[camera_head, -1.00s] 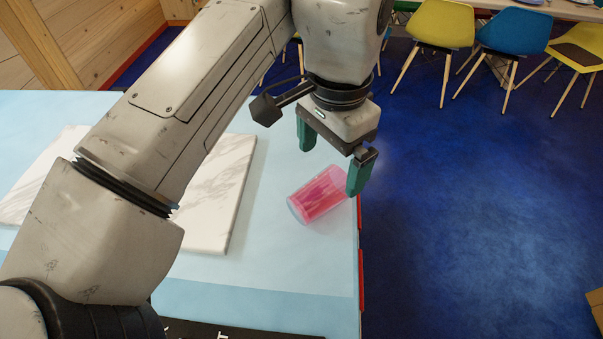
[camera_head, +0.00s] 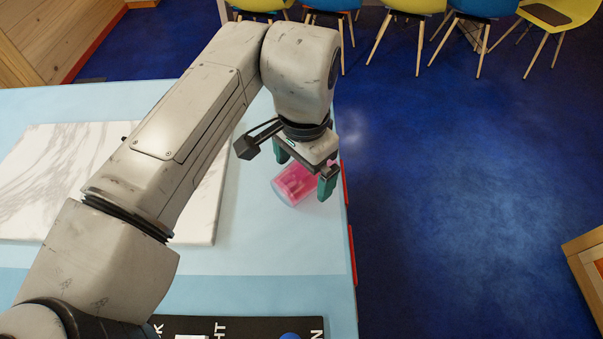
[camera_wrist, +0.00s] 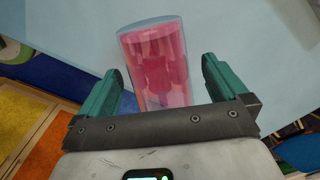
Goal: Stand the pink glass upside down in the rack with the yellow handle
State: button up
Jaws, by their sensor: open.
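The pink glass (camera_head: 291,187) lies on its side on the light blue table, near the table's right edge. My gripper (camera_head: 304,171) is over the glass, open, with its green fingers to either side of it. In the wrist view, the glass (camera_wrist: 158,62) lies between the two fingers of my gripper (camera_wrist: 158,75), with a gap on each side. Its near end is hidden behind the gripper body. I see no rack with a yellow handle in either view.
A white marble board (camera_head: 205,215) lies on the table (camera_head: 285,295) left of the glass. A black mat with white letters (camera_head: 255,326) and a blue object (camera_head: 290,336) are at the front. Chairs (camera_head: 412,5) stand beyond, on open blue floor.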

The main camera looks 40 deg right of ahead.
jog(key=shift+f, duration=0.25)
jog(key=shift+c, duration=0.4)
jog(key=c, duration=1.3)
jog(key=shift+o, duration=0.2)
jog(key=shift+r, duration=0.1)
jog(key=shift+r, duration=0.45)
notch_tip(320, 180, up, 3)
jog(key=shift+s+d+f, duration=0.15)
jog(key=shift+f, duration=0.05)
jog(key=s+d+r, duration=0.7)
jog(key=s+r, duration=0.2)
jog(key=s, duration=0.2)
jog(key=shift+s+d+r, duration=0.15)
jog(key=shift+s+d, duration=0.05)
jog(key=shift+d, duration=0.1)
